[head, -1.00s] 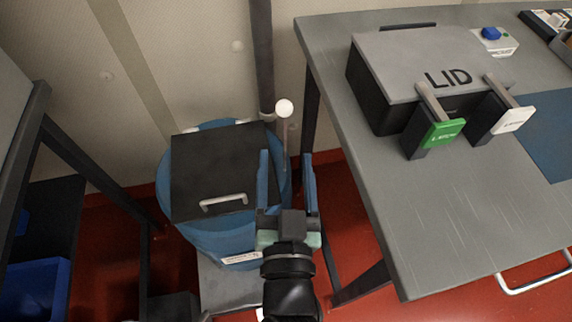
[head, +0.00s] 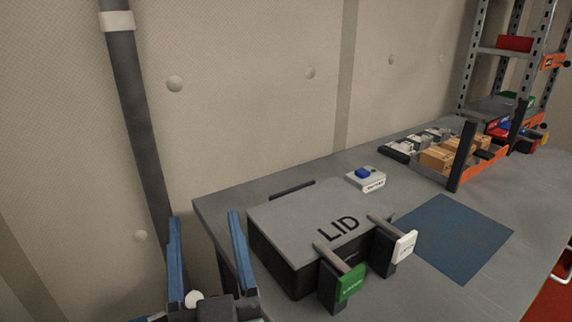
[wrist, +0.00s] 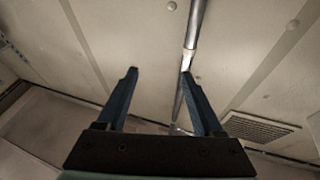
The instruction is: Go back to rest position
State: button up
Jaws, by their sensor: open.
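My gripper (head: 205,250) is at the lower left of the head view, left of the workbench. Its two blue fingers point up and stand apart with nothing between them. In the wrist view my gripper (wrist: 160,75) is also open and empty, facing the wall and a vertical pipe. The task names no other object.
A grey workbench (head: 455,292) carries a black box with a grey lid (head: 290,215), with green and white handled parts at its front. A blue mat (head: 455,238), a small device with a blue button (head: 365,178) and cardboard boxes (head: 440,158) lie beyond. A dark pipe (head: 140,130) runs up the wall.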

jog(key=s+d+r+m+t+h, duration=0.1)
jog(key=s+d+r+t+h, duration=0.15)
jog(key=r, duration=0.65)
jog(key=s+d+r+m+t+h, duration=0.15)
jog(key=d+r, duration=0.25)
jog(key=r, duration=0.5)
jog(key=s+d+r+t+h, duration=0.2)
jog(key=d+r+t+h, duration=0.1)
jog(key=r, duration=0.6)
notch_tip(320, 180, up, 17)
jog(key=p, duration=1.7)
jog(key=shift+w+a+f+y+p, duration=0.15)
jog(key=shift+w+y+p, duration=0.05)
jog(key=shift+y+p, duration=0.15)
